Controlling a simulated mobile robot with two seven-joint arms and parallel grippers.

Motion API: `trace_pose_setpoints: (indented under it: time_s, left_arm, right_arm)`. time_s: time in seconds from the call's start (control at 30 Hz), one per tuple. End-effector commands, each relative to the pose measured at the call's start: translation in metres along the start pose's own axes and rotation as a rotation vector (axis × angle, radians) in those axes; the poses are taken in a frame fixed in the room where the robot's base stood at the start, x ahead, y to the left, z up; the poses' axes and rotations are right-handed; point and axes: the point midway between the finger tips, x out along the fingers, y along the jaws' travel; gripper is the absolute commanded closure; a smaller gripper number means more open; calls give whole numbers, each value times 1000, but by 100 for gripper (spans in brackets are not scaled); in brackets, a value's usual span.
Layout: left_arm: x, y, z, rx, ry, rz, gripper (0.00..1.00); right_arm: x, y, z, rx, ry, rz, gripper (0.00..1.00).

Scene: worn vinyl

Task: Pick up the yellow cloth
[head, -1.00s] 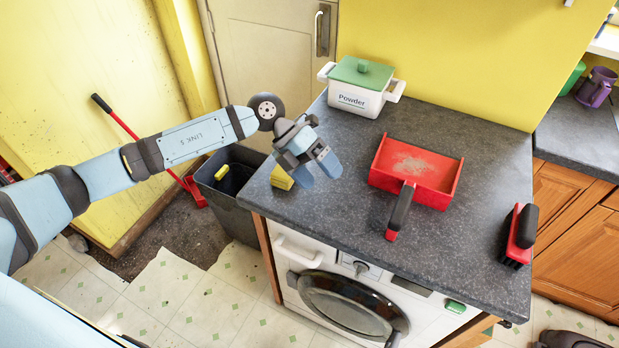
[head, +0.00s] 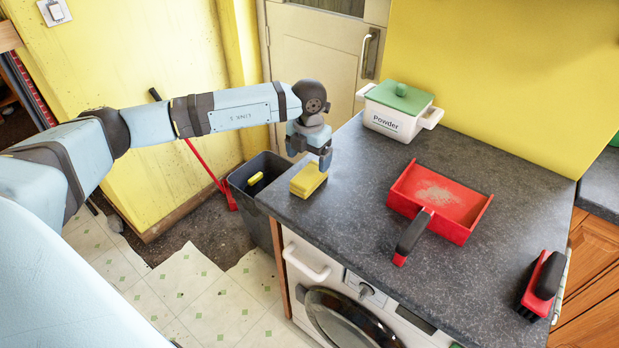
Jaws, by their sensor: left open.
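The yellow cloth (head: 308,180) is a small folded yellow block lying on the dark worktop, near its left edge. My left gripper (head: 309,160) is open just above and behind the cloth, with its fingers pointing down. The fingers look empty, and one partly overlaps the cloth's far side in the picture. I cannot tell whether they touch it. My right gripper is out of view.
A red dustpan (head: 440,200) with dust in it lies mid-worktop (head: 370,215). A red brush (head: 542,284) lies at the right edge. A white powder box (head: 393,121) with a green lid stands at the back. A dark bin (head: 247,200) stands on the floor left of the worktop.

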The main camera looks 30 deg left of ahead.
Motion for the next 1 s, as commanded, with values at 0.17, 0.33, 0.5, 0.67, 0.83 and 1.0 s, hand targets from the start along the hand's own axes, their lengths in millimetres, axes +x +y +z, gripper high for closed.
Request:
trace_pose_setpoints:
  time_s: [0.17, 0.33, 0.5, 0.67, 0.83, 1.0]
  left_arm:
    - [17, 0, 0, 1, -1, 0, 12]
    - [31, 0, 0, 0, 2, -1, 12]
    - [58, 0, 0, 0, 1, -1, 12]
    - [69, 0, 1, 1, 0, -1, 12]
    - [70, 0, 1, 1, -1, -1, 12]
    - [70, 0, 1, 1, -1, -1, 44]
  right_arm:
    - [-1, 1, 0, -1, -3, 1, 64]
    - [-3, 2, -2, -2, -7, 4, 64]
    - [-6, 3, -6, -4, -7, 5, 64]
    - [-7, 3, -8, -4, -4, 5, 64]
    - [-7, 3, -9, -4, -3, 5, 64]
    - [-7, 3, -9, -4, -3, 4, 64]
